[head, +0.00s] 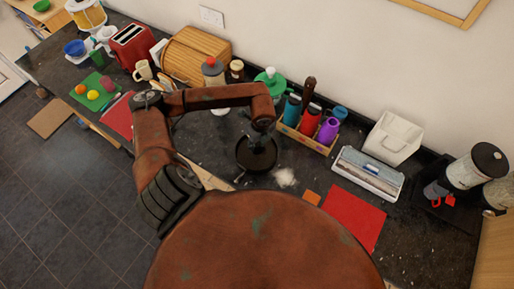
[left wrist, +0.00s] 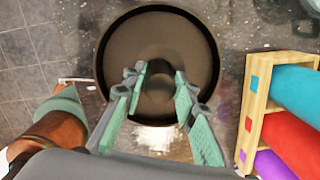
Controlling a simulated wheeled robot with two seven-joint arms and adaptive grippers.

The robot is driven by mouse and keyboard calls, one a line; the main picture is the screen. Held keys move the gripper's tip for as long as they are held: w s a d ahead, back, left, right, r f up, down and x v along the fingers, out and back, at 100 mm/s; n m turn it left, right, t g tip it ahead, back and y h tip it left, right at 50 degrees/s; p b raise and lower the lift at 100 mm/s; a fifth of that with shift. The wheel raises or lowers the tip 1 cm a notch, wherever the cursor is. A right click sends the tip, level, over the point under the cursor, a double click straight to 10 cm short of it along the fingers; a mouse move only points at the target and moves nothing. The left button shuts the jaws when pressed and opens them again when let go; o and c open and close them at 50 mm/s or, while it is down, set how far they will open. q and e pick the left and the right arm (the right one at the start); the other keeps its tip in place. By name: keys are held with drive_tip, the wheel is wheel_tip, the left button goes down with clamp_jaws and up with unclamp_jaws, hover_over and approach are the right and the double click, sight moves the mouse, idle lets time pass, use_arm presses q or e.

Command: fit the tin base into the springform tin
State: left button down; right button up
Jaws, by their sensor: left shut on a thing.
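The springform tin (head: 239,160) is a dark round ring on the dark worktop, below my left gripper (head: 259,136) in the head view. In the left wrist view the tin's dark rim (left wrist: 104,58) surrounds a grey-brown disc, the tin base (left wrist: 187,45), with a darker round knob at its middle. My left gripper (left wrist: 158,86) has its green-padded fingers on either side of this knob and is shut on it. The base looks centred within the rim; I cannot tell whether it is seated or a little above. My right gripper is not in view.
A wooden crate of coloured bottles (head: 308,135) stands close to the right of the tin. A red mat (head: 353,217) and a white-and-grey box (head: 367,174) lie farther right. Jars and a bread bin (head: 195,55) stand behind left.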

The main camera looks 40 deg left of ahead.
sight(257, 148)
use_arm(q)
drive_tip(key=shift+f+p, duration=0.4)
drive_tip(key=shift+f, duration=1.7)
drive_tip(key=c, duration=1.9)
unclamp_jaws()
drive_tip(key=shift+c, duration=0.2)
drive_tip(key=o, duration=0.4)
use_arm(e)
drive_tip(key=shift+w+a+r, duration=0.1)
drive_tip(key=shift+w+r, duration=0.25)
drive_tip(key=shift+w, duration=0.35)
use_arm(q)
drive_tip(key=shift+r, duration=0.3)
drive_tip(key=r+b, duration=0.1)
drive_tip(key=r, duration=0.3)
drive_tip(key=d+r, duration=0.1)
drive_tip(key=r, duration=0.2)
drive_tip(key=r+b, duration=0.1)
drive_tip(key=r, duration=0.3)
drive_tip(key=shift+s+d+r+b, duration=0.2)
drive_tip(key=shift+r+b, duration=0.1)
drive_tip(key=shift+b, duration=0.05)
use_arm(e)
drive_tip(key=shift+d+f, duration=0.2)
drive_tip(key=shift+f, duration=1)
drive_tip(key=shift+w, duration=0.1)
